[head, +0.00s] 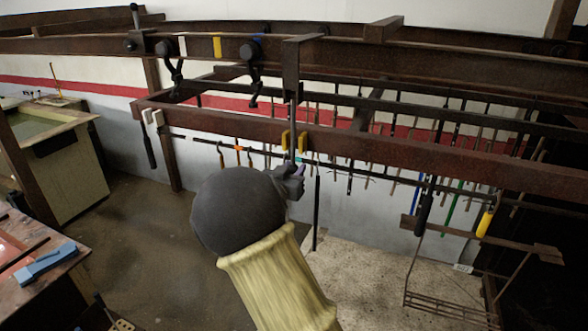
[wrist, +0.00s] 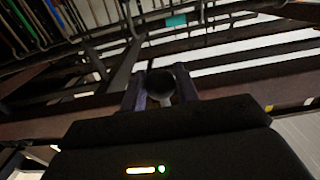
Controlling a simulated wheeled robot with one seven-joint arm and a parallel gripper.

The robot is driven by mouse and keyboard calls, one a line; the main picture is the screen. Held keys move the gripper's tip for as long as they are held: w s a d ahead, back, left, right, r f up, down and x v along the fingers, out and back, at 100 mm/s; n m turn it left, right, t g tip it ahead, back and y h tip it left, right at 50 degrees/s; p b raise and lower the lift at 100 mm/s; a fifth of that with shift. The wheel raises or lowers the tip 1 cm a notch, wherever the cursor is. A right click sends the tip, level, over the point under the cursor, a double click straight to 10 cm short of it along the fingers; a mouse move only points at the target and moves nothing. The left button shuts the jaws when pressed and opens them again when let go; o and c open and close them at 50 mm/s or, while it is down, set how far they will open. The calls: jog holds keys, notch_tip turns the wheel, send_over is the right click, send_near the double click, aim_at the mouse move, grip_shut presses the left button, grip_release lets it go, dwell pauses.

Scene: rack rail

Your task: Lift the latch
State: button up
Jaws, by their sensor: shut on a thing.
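My gripper (head: 291,181) is below the brown rack beam, near the middle of the head view, partly hidden by my dark wrist. A thin upright rod (head: 292,125) runs down from a rusty bracket past two yellow guides (head: 294,140) toward my gripper; it looks like the latch. In the wrist view my gripper (wrist: 160,92) is shut on a dark, round-ended knob (wrist: 160,82), which sits between both fingers. I cannot clearly see how the knob joins the rod.
Rusty beams (head: 400,155) cross above and behind my gripper. Several thin rods and hooks hang along the rack. Black hooks (head: 254,75) hang from the upper rail. A wire basket (head: 445,300) hangs at right. A wooden bench (head: 50,295) stands at left; the floor between is open.

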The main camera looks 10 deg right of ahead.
jog(key=shift+r+v, duration=0.15)
jog(key=shift+v, duration=0.8)
jog(key=shift+r+v, duration=0.1)
jog(key=shift+v, duration=0.8)
jog(key=shift+s+a, duration=0.1)
jog(key=shift+s+a+r+p, duration=0.4)
jog(key=shift+s+a+p, duration=0.15)
jog(key=shift+s, duration=0.25)
jog(key=shift+s+a+r+p, duration=0.4)
jog(key=shift+s+a, duration=0.2)
jog(key=shift+s, duration=0.15)
jog(key=s+a+r+p, duration=0.2)
jog(key=s, duration=0.1)
jog(key=shift+a+r, duration=0.1)
